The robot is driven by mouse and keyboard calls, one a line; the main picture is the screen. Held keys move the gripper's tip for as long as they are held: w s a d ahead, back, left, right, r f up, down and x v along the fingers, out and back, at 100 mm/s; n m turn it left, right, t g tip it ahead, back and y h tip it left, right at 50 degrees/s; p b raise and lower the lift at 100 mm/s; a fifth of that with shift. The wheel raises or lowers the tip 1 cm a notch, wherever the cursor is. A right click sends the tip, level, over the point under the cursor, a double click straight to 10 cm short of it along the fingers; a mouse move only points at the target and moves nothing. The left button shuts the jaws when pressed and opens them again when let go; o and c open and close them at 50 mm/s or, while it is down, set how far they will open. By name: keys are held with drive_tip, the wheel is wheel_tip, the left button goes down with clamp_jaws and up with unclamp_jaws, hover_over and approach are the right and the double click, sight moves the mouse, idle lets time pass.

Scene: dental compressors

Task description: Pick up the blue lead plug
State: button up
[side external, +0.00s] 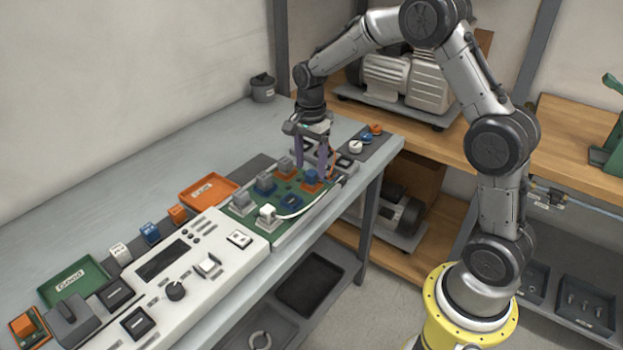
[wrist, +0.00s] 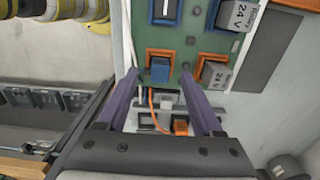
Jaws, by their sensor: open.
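The blue lead plug (side external: 312,176) sits upright in an orange-framed socket on the green board (side external: 240,222), near the board's far right end. It also shows in the wrist view (wrist: 160,73), in its orange frame. My gripper (side external: 313,168) points down above the board, close to the plug. In the wrist view my gripper (wrist: 159,77) is open, with its two purple fingers apart. The plug appears in the gap between the fingertips, a little beyond them. Nothing is held. I cannot tell the exact height left between fingertips and plug.
An orange lead (wrist: 152,105) and an orange plug (wrist: 180,127) lie below the gap. A white plug (side external: 266,212) with a white cable is on the board. An orange tray (side external: 208,192) lies behind it.

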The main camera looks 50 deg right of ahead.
drive_tip(key=shift+f, duration=1.05)
clamp_jaws()
